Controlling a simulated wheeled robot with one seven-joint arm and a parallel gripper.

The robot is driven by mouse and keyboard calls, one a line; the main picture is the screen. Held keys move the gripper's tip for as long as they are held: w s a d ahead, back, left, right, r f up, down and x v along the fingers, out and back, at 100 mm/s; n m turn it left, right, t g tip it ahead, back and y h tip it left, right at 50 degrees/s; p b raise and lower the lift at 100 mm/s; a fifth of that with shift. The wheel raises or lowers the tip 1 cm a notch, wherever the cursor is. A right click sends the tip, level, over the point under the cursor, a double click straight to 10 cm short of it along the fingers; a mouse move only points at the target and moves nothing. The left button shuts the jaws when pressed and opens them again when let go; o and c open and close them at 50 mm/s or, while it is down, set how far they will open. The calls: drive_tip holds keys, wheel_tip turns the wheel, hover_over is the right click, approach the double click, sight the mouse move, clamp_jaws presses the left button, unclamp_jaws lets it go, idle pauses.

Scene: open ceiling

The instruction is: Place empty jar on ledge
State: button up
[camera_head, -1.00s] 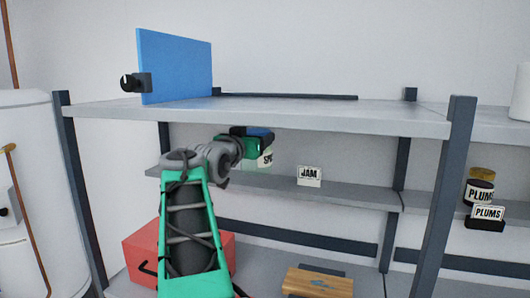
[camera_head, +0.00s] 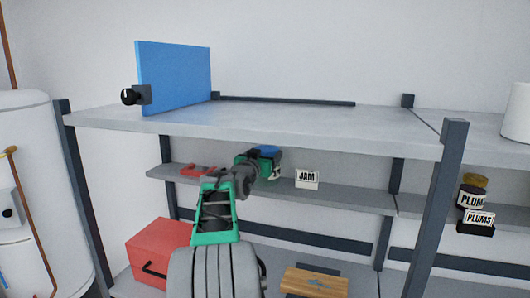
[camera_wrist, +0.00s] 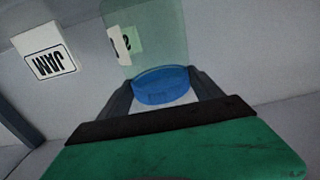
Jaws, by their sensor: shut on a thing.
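My gripper (camera_head: 262,160) reaches in over the middle shelf, below the top board. In the wrist view my gripper (camera_wrist: 163,100) is shut on a clear, empty-looking jar (camera_wrist: 147,35) with a blue base or lid (camera_wrist: 163,85). In the head view only the jar's blue part (camera_head: 268,149) shows; the rest is hidden by my gripper. The narrow middle ledge (camera_head: 350,198) runs along the back of the shelving. A white JAM sign (camera_head: 307,179) stands on it just right of my gripper, and it also shows in the wrist view (camera_wrist: 45,52). I cannot tell whether the jar touches the ledge.
A red item (camera_head: 197,170) lies on the ledge left of my gripper. A PLUMS jar (camera_head: 473,192) and PLUMS sign (camera_head: 479,218) are at right. A red toolbox (camera_head: 160,250) and wooden block (camera_head: 315,282) are below. The top board (camera_head: 300,125) is overhead, with a blue panel (camera_head: 178,75).

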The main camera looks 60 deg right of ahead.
drive_tip(key=shift+f+b, duration=0.1)
drive_tip(key=shift+b, duration=0.2)
drive_tip(key=o, duration=2.1)
